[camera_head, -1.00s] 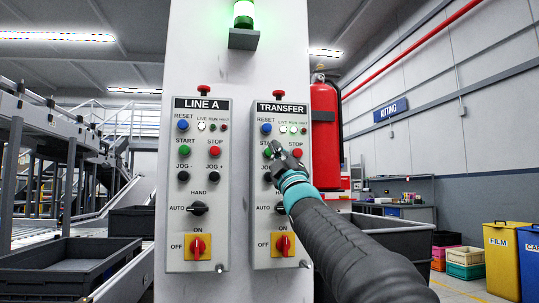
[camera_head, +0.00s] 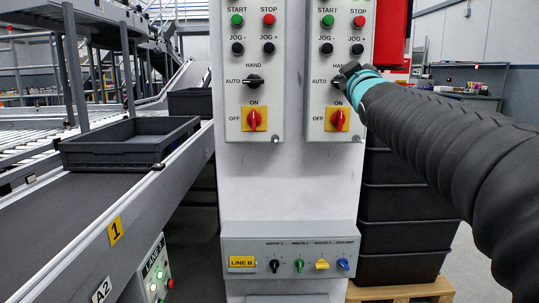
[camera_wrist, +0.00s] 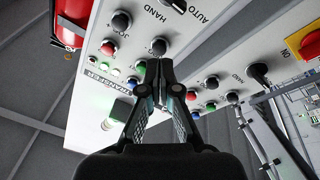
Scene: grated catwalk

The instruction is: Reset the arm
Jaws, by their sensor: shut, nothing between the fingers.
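My gripper (camera_head: 347,70) is at the front of the right-hand panel (camera_head: 314,100) on the white column, overlapping the right side of its black HAND/AUTO selector in the head view. The fingers are shut and empty. In the wrist view my gripper (camera_wrist: 160,66) shows its fingertips together before the tilted, upside-down TRANSFER panel (camera_wrist: 85,90) and its buttons. Contact with the panel cannot be told. My dark sleeved arm reaches in from the right.
The left panel (camera_head: 232,105) stands beside it. A lower box (camera_head: 240,240) carries a LINE B tag and several small knobs. A grey tray (camera_head: 130,150) sits on the conveyor at left. Stacked dark bins (camera_head: 400,235) stand on a pallet (camera_head: 400,292) behind the column's right side.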

